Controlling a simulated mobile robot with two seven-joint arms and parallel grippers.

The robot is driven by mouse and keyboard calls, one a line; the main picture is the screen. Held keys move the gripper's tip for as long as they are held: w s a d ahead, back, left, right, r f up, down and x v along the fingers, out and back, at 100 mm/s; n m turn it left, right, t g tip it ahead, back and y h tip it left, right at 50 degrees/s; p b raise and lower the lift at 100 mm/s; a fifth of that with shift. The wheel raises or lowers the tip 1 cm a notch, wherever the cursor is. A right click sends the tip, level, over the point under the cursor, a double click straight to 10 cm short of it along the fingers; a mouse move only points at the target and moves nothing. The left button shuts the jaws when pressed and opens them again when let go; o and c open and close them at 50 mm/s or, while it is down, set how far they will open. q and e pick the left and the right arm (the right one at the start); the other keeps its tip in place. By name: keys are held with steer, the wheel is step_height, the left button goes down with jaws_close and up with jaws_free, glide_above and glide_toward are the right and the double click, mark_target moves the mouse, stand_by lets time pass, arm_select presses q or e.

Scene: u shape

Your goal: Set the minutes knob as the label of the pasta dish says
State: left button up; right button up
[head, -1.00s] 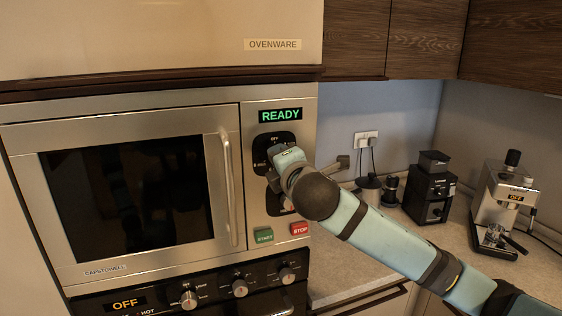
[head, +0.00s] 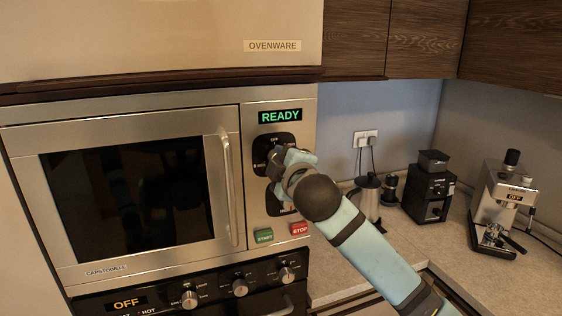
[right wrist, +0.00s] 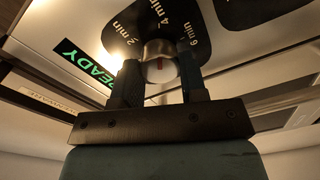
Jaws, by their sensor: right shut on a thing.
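The minutes knob (right wrist: 160,62) is a round metal knob with a red mark on its face. In the right wrist view it sits between the fingers of my right gripper (right wrist: 160,80), which is shut on it. Around it the black dial plate (right wrist: 240,12) carries white labels: 2 min, 4 min and 6 min. In the head view my right gripper (head: 277,160) is at the upper dial of the microwave (head: 226,262) and hides the knob. I cannot tell exactly which label the mark points to. The pasta dish and its label are not in view, nor is my left gripper.
The display (head: 280,116) reads READY. A green START button (head: 264,236) and a red STOP button (head: 299,229) lie below the dials. A lower dial (head: 283,205) is partly covered. A kettle (head: 368,197), grinder (head: 429,190) and coffee machine (head: 502,205) stand on the counter.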

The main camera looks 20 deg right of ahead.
stand_by(0.5)
steer(key=o, duration=0.9)
steer(key=shift+s, duration=0.1)
steer(key=s, duration=0.4)
steer(key=s+b, duration=0.1)
steer(key=s, duration=0.4)
steer(key=s+b, duration=0.1)
steer(key=s, duration=0.3)
steer(key=shift+s+d+r, duration=0.1)
steer(key=shift+s+d, duration=0.25)
